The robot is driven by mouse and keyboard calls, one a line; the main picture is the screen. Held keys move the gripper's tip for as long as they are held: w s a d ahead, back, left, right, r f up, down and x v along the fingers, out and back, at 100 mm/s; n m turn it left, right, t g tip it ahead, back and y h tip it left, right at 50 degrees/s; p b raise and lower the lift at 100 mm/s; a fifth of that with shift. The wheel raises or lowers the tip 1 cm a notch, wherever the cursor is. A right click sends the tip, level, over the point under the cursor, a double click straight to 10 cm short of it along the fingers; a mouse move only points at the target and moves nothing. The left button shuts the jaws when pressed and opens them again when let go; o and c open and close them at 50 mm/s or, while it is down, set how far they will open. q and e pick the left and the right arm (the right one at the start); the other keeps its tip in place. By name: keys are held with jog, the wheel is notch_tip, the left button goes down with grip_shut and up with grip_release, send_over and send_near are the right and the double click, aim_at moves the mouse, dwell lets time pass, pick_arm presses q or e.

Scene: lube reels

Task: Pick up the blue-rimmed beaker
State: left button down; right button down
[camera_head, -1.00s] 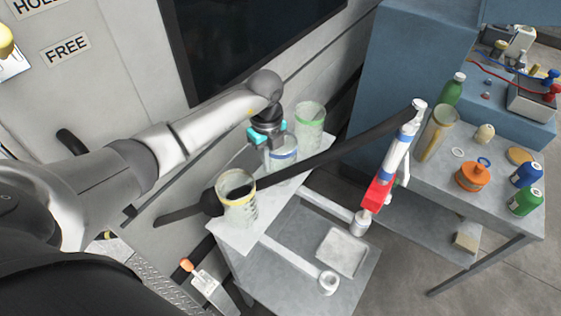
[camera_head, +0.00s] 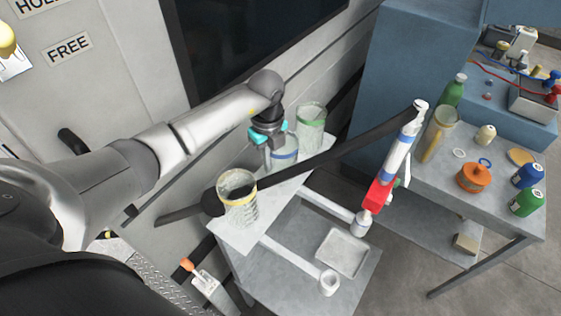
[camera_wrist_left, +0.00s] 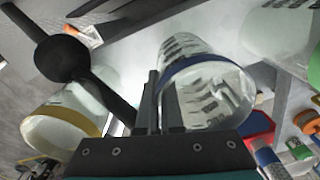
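The blue-rimmed beaker (camera_head: 285,155) is clear with a blue band and stands on the small grey table, between the green-rimmed and yellow-rimmed beakers. My left gripper (camera_head: 270,158) is at its left side, fingers pointing down at the rim. In the left wrist view the two fingers (camera_wrist_left: 157,98) are close together at the left edge of the beaker (camera_wrist_left: 207,97), and its wall appears pinched between them. The exact contact is partly hidden.
The yellow-rimmed beaker (camera_head: 238,203) stands at the front and the green-rimmed beaker (camera_head: 311,128) behind. A red and white dispenser (camera_head: 380,192) is to the right. A side table holds several bottles, including an orange container (camera_head: 474,178). The wall is close behind.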

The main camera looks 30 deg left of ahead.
pick_arm(q)
notch_tip(320, 180, up, 20)
jog(key=shift+p, duration=0.4)
dwell(0.3)
